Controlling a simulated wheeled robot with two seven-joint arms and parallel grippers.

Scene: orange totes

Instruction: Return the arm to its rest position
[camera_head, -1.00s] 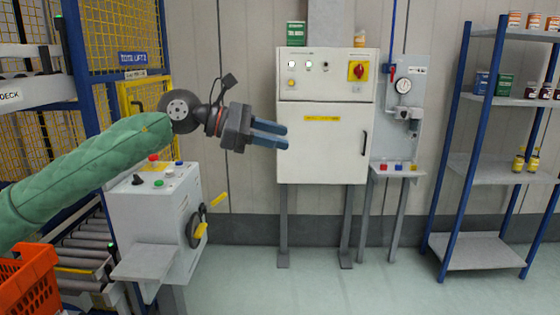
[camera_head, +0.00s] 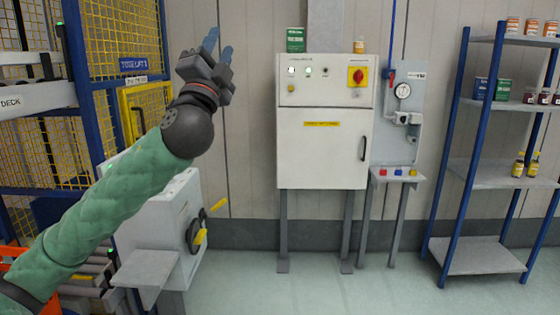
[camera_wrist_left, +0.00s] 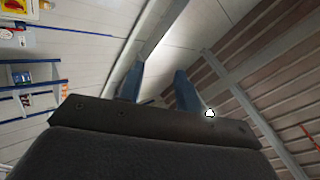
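My left arm comes in from the left in a green padded sleeve, bent upward. My left gripper (camera_head: 218,44) points up in front of the wall, left of the white cabinet. Its two blue fingers stand apart with nothing between them. In the left wrist view the fingers (camera_wrist_left: 158,85) are also apart and empty, with wall and ceiling behind them. My right gripper is not in view.
A white control cabinet (camera_head: 322,150) stands against the wall. A grey box with a yellow-handled wheel (camera_head: 196,228) stands below my left arm. A blue-framed shelf (camera_head: 485,174) with cans and jars is at the right. The floor between is clear.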

